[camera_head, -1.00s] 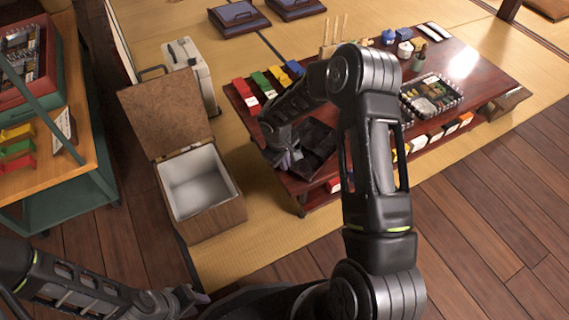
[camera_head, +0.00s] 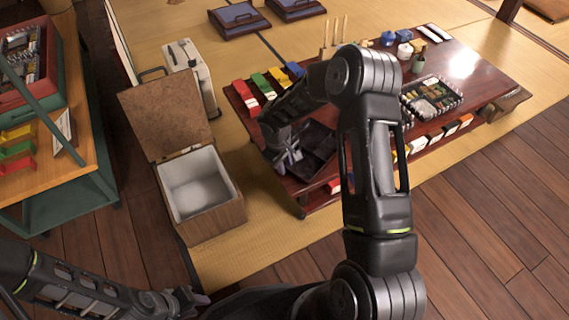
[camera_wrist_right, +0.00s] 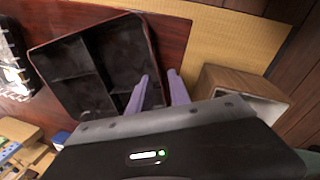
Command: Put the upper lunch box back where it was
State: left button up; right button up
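A dark, empty lunch box with compartments (camera_head: 320,142) lies on the near left part of the low red-brown table (camera_head: 462,62). In the right wrist view the box (camera_wrist_right: 88,72) fills the upper left. My right gripper (camera_head: 288,156) is at the box's edge. Its two fingers (camera_wrist_right: 160,88) stand apart, one over the box's inner side and one outside its rim. A second lunch box (camera_head: 431,97), filled with food, sits further right on the table. My left gripper (camera_head: 192,299) is low at the left, away from the table; its fingers are unclear.
An open wooden chest with a white inside (camera_head: 228,217) stands left of the table. A shelf cart (camera_head: 75,180) is at far left. Cups and a teapot (camera_head: 404,51) stand at the table's back.

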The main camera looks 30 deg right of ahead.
notch_tip(320, 180, up, 12)
jog(key=a+p, duration=0.2)
jog(key=p, duration=0.1)
jog(key=shift+s+f, duration=0.15)
jog(key=shift+s, duration=0.25)
jog(key=s+a+f+m+y, duration=0.1)
jog(key=s+a+f+y, duration=0.1)
jog(key=s+a+f, duration=0.4)
jog(key=s+a+f+y, duration=0.2)
jog(key=s+a+f, duration=0.2)
jog(key=a, duration=0.5)
jog(key=s+a+f+m+y, duration=0.1)
jog(key=s+a+f+m, duration=0.1)
jog(key=s, duration=0.5)
jog(key=s+a+f+m+y, duration=0.1)
jog(key=s+a+f+m, duration=0.2)
jog(key=s+a, duration=0.2)
jog(key=shift+s+f, duration=0.2)
jog(key=shift+s, duration=1.05)
jog(key=shift+a, duration=0.15)
jog(key=shift+c, duration=0.3)
